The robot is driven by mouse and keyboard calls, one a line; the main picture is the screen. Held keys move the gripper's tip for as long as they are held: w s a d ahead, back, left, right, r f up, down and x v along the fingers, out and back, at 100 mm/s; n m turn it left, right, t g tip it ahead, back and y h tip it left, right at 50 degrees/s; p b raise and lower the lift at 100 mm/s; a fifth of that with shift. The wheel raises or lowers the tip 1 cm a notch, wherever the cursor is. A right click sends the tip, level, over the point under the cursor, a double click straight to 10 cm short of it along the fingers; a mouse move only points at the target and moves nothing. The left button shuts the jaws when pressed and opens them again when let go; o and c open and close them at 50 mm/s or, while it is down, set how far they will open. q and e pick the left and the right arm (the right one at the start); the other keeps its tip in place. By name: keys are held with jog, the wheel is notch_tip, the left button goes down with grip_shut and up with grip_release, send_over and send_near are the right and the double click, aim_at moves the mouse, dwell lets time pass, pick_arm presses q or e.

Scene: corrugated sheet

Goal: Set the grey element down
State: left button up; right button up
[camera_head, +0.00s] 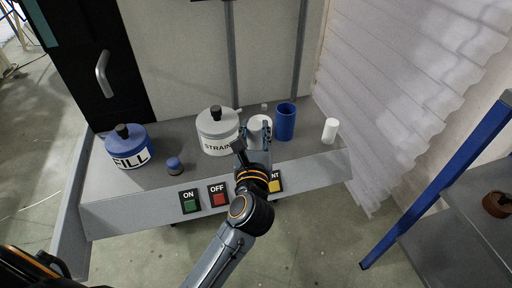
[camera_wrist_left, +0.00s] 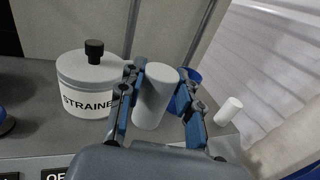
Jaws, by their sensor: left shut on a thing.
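The grey element is a plain light grey cylinder (camera_wrist_left: 155,98), upright with a slight tilt in the left wrist view. My left gripper (camera_wrist_left: 162,82) is shut on it, with one blue-padded finger on each side. In the head view the grey cylinder (camera_head: 256,124) is over the grey counter (camera_head: 120,196), partly hidden by the gripper (camera_head: 256,132). I cannot tell whether its base touches the counter. My right gripper is not in view.
A white STRAINER pot (camera_head: 217,131) stands close left of the gripper, and a blue cup (camera_head: 286,122) close right. A white cylinder (camera_head: 330,131) stands farther right. A blue FILL pot (camera_head: 128,147) and blue knob (camera_head: 174,166) are left. Buttons line the front edge.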

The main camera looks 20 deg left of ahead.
aim_at(259, 135)
pick_arm(q)
jog(key=w+f+b, duration=0.1)
jog(key=f+b, duration=0.1)
jog(key=w+f+b, duration=0.1)
jog(key=w+f, duration=0.1)
jog(key=shift+w+a+f+b, duration=0.1)
jog(key=shift+f+b, duration=0.15)
jog(key=shift+b, duration=0.1)
jog(key=shift+w+f, duration=0.2)
jog(key=f+b, duration=0.1)
jog(key=b, duration=0.1)
jog(key=w+f+b, duration=0.1)
jog(key=f+b, duration=0.1)
jog(key=shift+f, duration=0.25)
jog(key=shift+f+b, duration=0.35)
jog(key=shift+b, duration=0.15)
jog(key=shift+r, duration=0.15)
jog(key=shift+f, duration=0.2)
jog(key=o, duration=1.1)
jog(key=shift+o, duration=0.2)
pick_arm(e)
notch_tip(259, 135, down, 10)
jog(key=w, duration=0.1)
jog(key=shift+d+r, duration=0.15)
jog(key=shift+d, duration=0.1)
